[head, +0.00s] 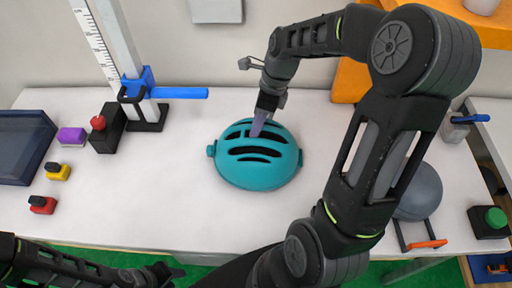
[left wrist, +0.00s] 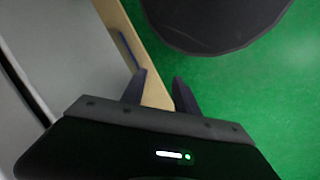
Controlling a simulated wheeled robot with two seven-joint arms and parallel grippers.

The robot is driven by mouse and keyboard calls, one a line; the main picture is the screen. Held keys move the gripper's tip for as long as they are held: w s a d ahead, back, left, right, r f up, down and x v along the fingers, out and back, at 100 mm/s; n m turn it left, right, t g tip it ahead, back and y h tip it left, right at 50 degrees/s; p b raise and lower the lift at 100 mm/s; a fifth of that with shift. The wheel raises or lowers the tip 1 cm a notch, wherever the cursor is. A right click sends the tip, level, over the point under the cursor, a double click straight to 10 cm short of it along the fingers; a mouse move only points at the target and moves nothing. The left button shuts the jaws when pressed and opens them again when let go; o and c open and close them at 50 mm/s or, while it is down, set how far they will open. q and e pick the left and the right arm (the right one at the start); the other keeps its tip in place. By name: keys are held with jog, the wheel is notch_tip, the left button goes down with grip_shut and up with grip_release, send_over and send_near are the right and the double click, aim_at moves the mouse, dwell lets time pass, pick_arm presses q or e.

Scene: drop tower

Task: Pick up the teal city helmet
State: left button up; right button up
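The teal city helmet (head: 250,172) rests on the white table in the middle of the head view, dome up, with dark vent slots on top. My right gripper (head: 259,124) points down onto the top of the helmet, its fingers at the vents. Whether its fingers are spread or closed on the shell is not clear. My left gripper (head: 176,272) is low at the table's front edge, away from the helmet. In the left wrist view its two fingers (left wrist: 160,92) stand apart with nothing between them, above the green floor.
A blue-clamped measuring post (head: 138,90) stands behind left. A grey ball-like object (head: 420,190) sits right, partly behind my right arm. The table front centre is clear.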

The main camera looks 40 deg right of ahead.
jog(key=shift+c, duration=0.2)
grip_shut()
dwell(1.1)
